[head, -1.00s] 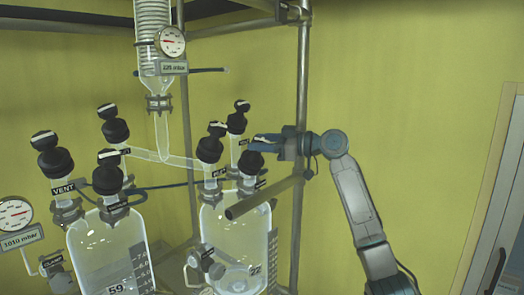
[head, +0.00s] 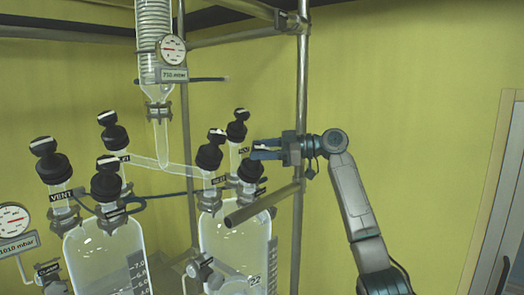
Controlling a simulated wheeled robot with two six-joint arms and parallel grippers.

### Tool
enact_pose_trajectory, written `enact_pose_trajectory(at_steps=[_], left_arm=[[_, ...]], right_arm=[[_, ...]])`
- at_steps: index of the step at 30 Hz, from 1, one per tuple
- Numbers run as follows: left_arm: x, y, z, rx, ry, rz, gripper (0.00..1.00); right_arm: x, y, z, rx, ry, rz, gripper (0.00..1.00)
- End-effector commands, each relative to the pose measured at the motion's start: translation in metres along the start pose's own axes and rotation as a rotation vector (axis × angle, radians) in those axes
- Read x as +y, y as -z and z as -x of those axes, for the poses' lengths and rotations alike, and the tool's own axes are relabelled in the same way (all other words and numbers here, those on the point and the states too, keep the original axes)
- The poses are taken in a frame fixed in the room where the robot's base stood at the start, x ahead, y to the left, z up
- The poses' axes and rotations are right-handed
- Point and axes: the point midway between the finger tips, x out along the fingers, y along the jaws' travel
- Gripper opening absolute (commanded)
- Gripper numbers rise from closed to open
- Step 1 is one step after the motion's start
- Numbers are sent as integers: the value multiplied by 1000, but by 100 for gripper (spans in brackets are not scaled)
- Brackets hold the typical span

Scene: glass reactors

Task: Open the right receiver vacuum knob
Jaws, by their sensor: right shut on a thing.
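The right receiver (head: 232,238) is a clear glass vessel with several black knobs on its top necks. My right gripper (head: 256,149) comes in from the right, level, and is shut on the handle of the front right black knob (head: 250,169). Its fingers partly hide the knob's top. The label below this knob is too small to read. Two other knobs of this receiver, one front left (head: 208,157) and one at the back (head: 237,127), stand free close to the fingers. My left gripper is not in view.
A metal bar (head: 262,204) crosses just below my right gripper, and an upright post (head: 303,80) stands beside it. The left receiver (head: 105,250) has its own knobs. A gauge (head: 172,50) hangs on the glass column above. Free room lies to the right.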

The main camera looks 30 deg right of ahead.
Motion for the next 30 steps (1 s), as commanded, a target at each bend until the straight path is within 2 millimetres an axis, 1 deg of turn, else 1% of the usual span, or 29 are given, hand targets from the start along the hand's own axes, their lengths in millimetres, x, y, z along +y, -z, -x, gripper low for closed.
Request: enact_pose_trajectory(at_steps=[1, 3, 4, 11, 14, 17, 20, 24, 27, 30], left_arm=[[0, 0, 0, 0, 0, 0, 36], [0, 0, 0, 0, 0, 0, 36], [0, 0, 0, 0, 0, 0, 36], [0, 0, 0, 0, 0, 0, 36], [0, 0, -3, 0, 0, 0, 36], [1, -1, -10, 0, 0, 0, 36], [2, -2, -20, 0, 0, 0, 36], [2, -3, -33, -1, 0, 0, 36], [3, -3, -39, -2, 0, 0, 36], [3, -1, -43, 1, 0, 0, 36]], right_arm=[[0, -1, 0, -2, 0, 0, 51], [0, -1, 0, -2, 0, 0, 64], [0, -1, 0, -2, 0, 0, 67], [0, 0, 0, -1, -1, -1, 67], [0, -2, 4, -2, -1, 0, 67], [0, -4, 16, -3, -3, 0, 67], [-1, -5, 34, -3, -5, 0, 67], [-1, -5, 64, -3, -4, 0, 67], [-1, -5, 82, -2, -3, -1, 67], [0, -3, 96, -3, -2, 0, 67]])
